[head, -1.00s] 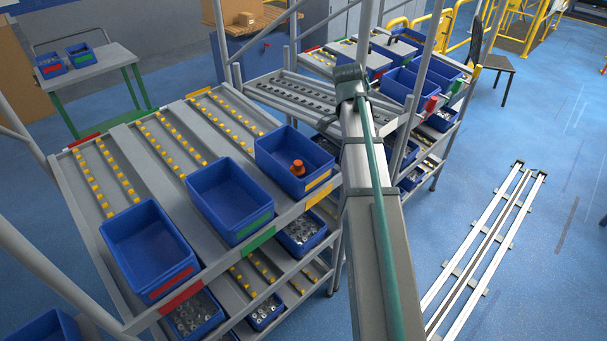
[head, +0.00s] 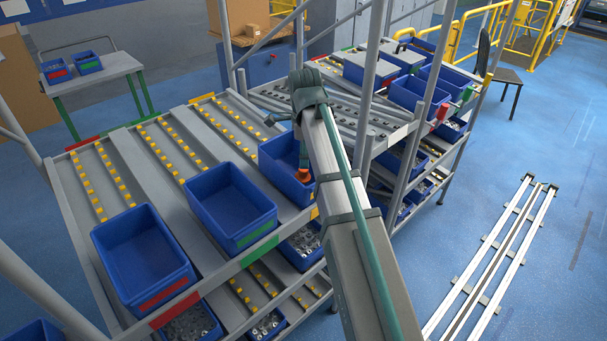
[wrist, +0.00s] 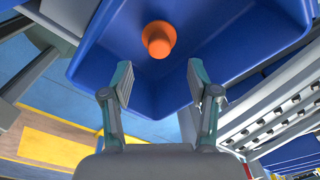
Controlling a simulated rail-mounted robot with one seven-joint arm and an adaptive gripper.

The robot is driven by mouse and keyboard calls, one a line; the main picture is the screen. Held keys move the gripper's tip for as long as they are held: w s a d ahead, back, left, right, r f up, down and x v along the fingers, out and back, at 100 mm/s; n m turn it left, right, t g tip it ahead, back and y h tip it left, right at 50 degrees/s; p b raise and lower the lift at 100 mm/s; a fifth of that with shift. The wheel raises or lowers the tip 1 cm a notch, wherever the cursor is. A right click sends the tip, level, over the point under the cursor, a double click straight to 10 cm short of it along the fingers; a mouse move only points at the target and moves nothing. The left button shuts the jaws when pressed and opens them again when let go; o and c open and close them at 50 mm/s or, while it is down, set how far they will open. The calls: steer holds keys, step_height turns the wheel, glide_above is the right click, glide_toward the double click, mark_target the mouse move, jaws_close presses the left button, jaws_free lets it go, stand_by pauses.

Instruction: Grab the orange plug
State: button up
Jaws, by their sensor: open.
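The orange plug (wrist: 157,40) stands in the blue bin with the yellow label, seen from above in the wrist view. In the head view the plug (head: 303,175) is partly hidden behind my arm. The blue bin (head: 272,160) is at the right end of the top shelf's front row. My gripper (wrist: 160,78) is open and empty, its two fingers spread over the near part of the bin. The plug shows beyond the fingertips, roughly centred between them, and is not touched. In the head view my gripper is mostly hidden by the arm.
Two more blue bins, one with a green label (head: 230,205) and one with a red label (head: 143,258), sit to the left on the same shelf. Rack posts (head: 371,75) stand close to my arm on the right. A second rack with blue bins (head: 408,90) stands behind.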

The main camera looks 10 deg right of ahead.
mark_target(303, 175)
steer(key=shift+w+f+p, duration=0.2)
steer(key=shift+f+p, duration=1)
steer(key=shift+f, duration=1.85)
steer(key=shift+c, duration=0.2)
steer(key=c, duration=1)
